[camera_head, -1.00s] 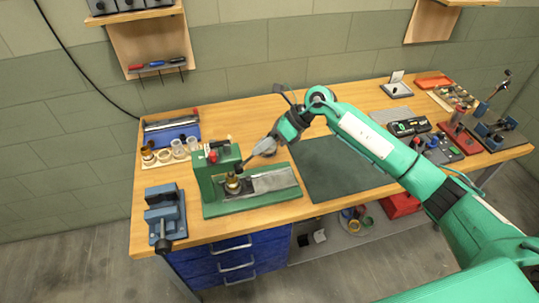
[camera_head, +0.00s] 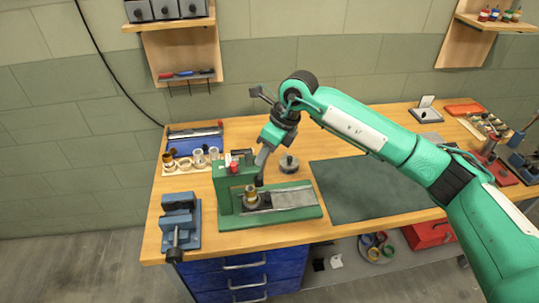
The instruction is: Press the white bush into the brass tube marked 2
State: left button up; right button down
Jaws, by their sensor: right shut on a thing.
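A green press (camera_head: 224,193) stands on the bench, with a red knob (camera_head: 234,168) on top. A brass tube (camera_head: 251,190) stands upright under the press head; its number is too small to read. My right gripper (camera_head: 260,176) points down right beside the press head, just above and right of the tube. It is shut on a small dark part, mostly hidden by the fingers. White bushes (camera_head: 213,154) and brass pieces (camera_head: 169,161) stand in a wooden rack at the back left. I cannot tell whether a bush sits in the tube. My left gripper is out of view.
A blue vice (camera_head: 180,222) stands at the front left edge. A round dark knobbed piece (camera_head: 289,163) is behind the press. A dark green mat (camera_head: 355,190) lies clear to the right. Tools and trays (camera_head: 485,125) fill the far right.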

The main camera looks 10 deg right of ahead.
jog(key=shift+a, duration=0.25)
jog(key=c, duration=1.2)
grip_release()
jog(key=shift+c, duration=0.2)
jog(key=shift+d+r, duration=0.2)
jog(key=shift+r, duration=0.05)
jog(key=b+v, duration=0.4)
jog(key=v, duration=0.9)
jog(key=shift+b, duration=0.3)
jog(key=shift+a+r, duration=0.1)
